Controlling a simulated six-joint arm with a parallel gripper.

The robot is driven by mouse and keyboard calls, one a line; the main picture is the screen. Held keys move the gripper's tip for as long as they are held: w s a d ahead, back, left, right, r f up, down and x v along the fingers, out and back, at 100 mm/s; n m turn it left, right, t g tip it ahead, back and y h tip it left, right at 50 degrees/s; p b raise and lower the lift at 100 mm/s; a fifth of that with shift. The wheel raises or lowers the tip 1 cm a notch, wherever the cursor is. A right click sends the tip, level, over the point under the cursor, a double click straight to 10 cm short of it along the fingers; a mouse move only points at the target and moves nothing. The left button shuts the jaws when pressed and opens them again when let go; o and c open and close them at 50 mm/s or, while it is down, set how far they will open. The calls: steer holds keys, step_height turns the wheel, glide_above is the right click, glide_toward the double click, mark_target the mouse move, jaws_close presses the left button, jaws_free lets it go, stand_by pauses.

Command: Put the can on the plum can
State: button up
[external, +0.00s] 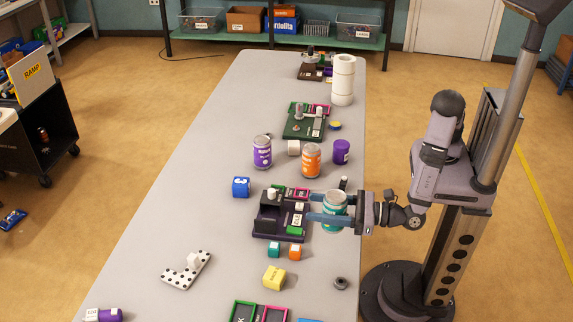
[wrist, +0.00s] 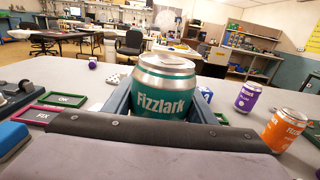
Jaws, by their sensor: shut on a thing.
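My gripper (external: 313,207) is shut on a teal can (external: 335,212), with one finger on each side of it. In the wrist view the teal can (wrist: 165,90) stands upright between the fingers and reads "Fizzlark". Its bottom is hidden there, and I cannot tell whether it touches the table. The plum can (external: 262,152), purple with a silver top, stands upright on the table farther back and to the left of my gripper. It also shows at the right in the wrist view (wrist: 248,97).
An orange can (external: 311,161) stands right of the plum can, with a short purple cylinder (external: 341,151) beyond it. A dark block fixture (external: 268,226) is next to my fingertips. A blue cube (external: 241,187) lies left. The left side of the grey table (external: 195,190) is mostly clear.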

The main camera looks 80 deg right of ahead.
steer(key=shift+r, duration=0.1)
steer(key=w+d+r+m+g+h+b, duration=0.1)
steer(key=w+d+m+h, duration=0.1)
steer(key=w+d+h, duration=0.5)
steer(key=w+d+m+b, duration=0.1)
steer(key=w+d+m, duration=0.25)
steer(key=d, duration=0.75)
steer(key=w+d+r+m+g+h, duration=0.15)
steer(key=w+d+r, duration=0.25)
steer(key=d, duration=0.5)
steer(key=w+d+r+m+g+h+b, duration=0.15)
steer(key=w+d+r, duration=0.25)
steer(key=d, duration=0.4)
steer(key=w+d+r+g+h, duration=0.15)
steer(key=w+d+r, duration=0.25)
steer(key=d, duration=0.5)
steer(key=shift+w+a+n+t+y, duration=1.55)
steer(key=shift+w+a, duration=1)
steer(key=shift+a, duration=0.55)
step_height(320, 180, down, 7)
steer(key=p, duration=0.1)
steer(key=shift+r, duration=0.15)
